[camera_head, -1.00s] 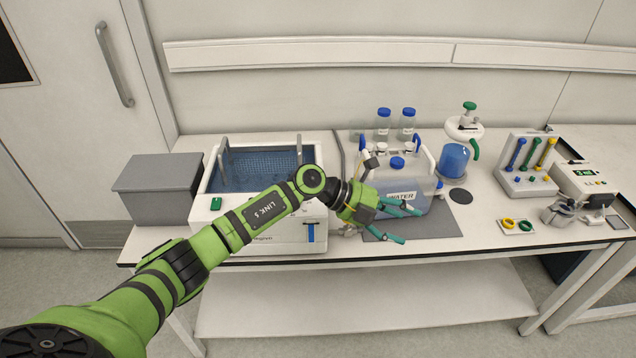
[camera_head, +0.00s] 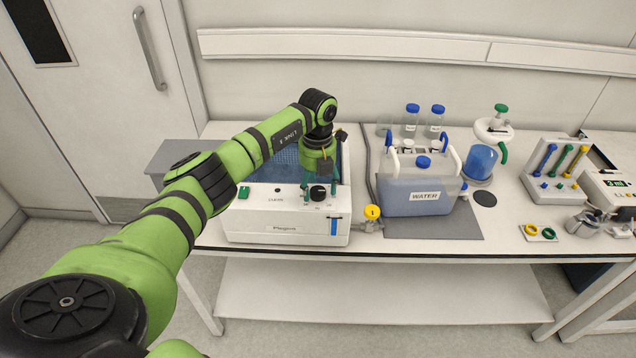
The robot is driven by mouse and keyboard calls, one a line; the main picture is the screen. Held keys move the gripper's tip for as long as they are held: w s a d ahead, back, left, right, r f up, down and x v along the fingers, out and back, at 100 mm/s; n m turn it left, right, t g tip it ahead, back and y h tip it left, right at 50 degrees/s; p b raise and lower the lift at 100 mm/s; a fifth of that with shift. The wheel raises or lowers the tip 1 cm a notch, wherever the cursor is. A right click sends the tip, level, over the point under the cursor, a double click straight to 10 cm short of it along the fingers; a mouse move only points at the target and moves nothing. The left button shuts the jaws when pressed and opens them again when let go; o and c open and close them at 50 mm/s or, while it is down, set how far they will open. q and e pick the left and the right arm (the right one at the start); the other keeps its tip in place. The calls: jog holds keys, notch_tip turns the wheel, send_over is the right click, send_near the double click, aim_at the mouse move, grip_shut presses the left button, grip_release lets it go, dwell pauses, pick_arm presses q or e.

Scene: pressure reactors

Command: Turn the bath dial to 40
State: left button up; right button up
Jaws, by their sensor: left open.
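The water bath (camera_head: 285,228) is a white box with a blue-lit basin, standing on the bench left of centre. Its black dial (camera_head: 318,193) sits on the sloped front panel; its markings are too small to read. My left gripper (camera_head: 320,194) points down over the panel with its teal fingers apart, one on each side of the dial. I cannot tell whether the fingers touch it. My left arm covers much of the basin. My right gripper is not in view.
A green switch (camera_head: 244,192) is on the panel's left. A yellow-handled valve (camera_head: 372,212) sticks out at the bath's right. A water container (camera_head: 415,192) stands further right on a grey mat. A grey box (camera_head: 172,158) is partly hidden behind my arm.

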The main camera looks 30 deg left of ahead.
pick_arm(q)
jog(key=shift+f, duration=0.5)
jog(key=c, duration=1.1)
jog(key=shift+c, duration=0.2)
jog(key=m+b, duration=0.2)
jog(key=m, duration=0.1)
jog(key=shift+f+m+b, duration=0.15)
jog(key=shift+m+b, duration=0.15)
jog(key=shift+b, duration=0.1)
jog(key=m+b, duration=0.2)
jog(key=m, duration=0.2)
jog(key=shift+m, duration=0.3)
jog(key=m+b, duration=0.2)
jog(key=m, duration=0.2)
jog(key=m+b, duration=0.1)
jog(key=m, duration=0.4)
jog(key=shift+m, duration=0.3)
